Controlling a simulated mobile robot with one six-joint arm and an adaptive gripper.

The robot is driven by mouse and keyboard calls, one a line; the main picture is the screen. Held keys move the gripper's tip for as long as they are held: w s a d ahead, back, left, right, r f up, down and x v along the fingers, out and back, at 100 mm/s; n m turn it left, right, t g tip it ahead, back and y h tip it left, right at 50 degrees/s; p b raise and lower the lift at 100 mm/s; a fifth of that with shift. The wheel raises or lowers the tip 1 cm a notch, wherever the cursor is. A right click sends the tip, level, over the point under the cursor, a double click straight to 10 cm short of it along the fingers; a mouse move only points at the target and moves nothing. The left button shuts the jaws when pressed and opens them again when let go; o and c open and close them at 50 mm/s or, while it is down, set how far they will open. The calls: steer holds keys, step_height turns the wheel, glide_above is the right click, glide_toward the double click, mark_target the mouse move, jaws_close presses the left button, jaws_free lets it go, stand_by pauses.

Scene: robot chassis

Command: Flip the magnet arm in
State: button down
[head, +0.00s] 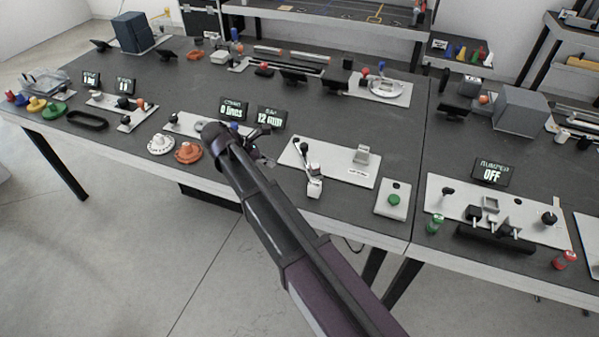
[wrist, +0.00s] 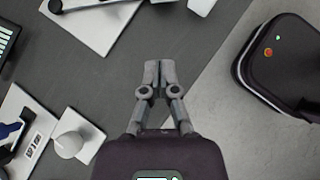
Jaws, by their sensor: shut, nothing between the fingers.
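What looks like the magnet arm (head: 313,172) is a pale hinged arm on a white plate (head: 340,177). Its lower end reaches past the plate's front edge, pointing toward the table's front. A grey block (head: 361,155) stands on the right of the same plate. My gripper (head: 268,161) is just left of this plate, apart from the arm, partly hidden by my wrist. In the wrist view my gripper (wrist: 152,66) is shut and empty above the dark table. A white plate (wrist: 108,28) with a dark rod and a pale part (wrist: 201,5) shows at the top, cut off.
Displays reading "12 mm" (head: 270,118) and another (head: 233,111) stand behind my gripper. A plate with a green button (head: 393,200) is right of the arm's plate. White (head: 160,144) and orange (head: 188,152) discs lie left. The table's front edge is close.

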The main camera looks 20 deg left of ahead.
mark_target(307, 173)
steer(key=shift+s+a+n, duration=0.25)
steer(key=shift+a+n, duration=0.05)
steer(key=shift+a, duration=0.4)
steer(key=shift+b+x, duration=0.95)
steer(key=shift+x, duration=0.15)
steer(key=b+x, duration=0.5)
steer(key=x, duration=0.3)
steer(key=shift+b, duration=0.3)
steer(key=shift+w+d+r, duration=0.2)
steer(key=shift+w+d, duration=0.7)
steer(key=shift+d, duration=0.25)
steer(key=shift+w+d, duration=0.4)
steer(key=shift+d, duration=0.05)
steer(key=shift+s+t, duration=0.1)
steer(key=shift+t, duration=0.2)
